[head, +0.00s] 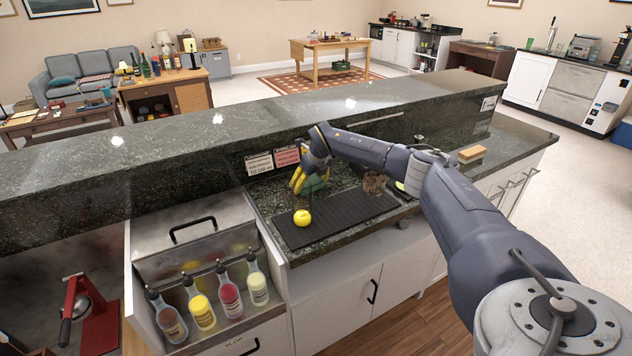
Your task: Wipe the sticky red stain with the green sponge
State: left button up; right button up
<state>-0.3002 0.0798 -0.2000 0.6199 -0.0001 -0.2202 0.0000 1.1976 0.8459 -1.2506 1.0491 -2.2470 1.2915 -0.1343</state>
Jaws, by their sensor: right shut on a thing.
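My right gripper (303,180) reaches over the bar counter from the right and points down near the back of the black ribbed mat (352,212). Its yellow fingers are shut on a green thing, which looks like the green sponge (317,184); the gripper partly hides it. I cannot tell whether the sponge touches the counter. I cannot make out the red stain; the gripper and arm cover part of the counter there. My left gripper is not in view.
A yellow lemon (302,217) lies on the mat, close in front of the gripper. A brown-tinted glass (374,183) stands right of it, and a tan block (471,154) lies farther right. Several sauce bottles (230,297) stand at the front left. The raised dark ledge (250,125) runs behind.

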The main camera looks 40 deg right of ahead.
jog(key=shift+w+a, duration=0.2)
jog(key=shift+a, duration=1.4)
jog(key=shift+w+a, duration=0.2)
jog(key=shift+a, duration=1.35)
jog(key=shift+s+d, duration=0.25)
jog(key=shift+d, duration=1.65)
jog(key=shift+s+d, duration=0.25)
jog(key=shift+d, duration=1.65)
jog(key=shift+s+d, duration=0.25)
jog(key=shift+d, duration=1.65)
jog(key=shift+w+a+r, duration=0.1)
jog(key=shift+r, duration=3.15)
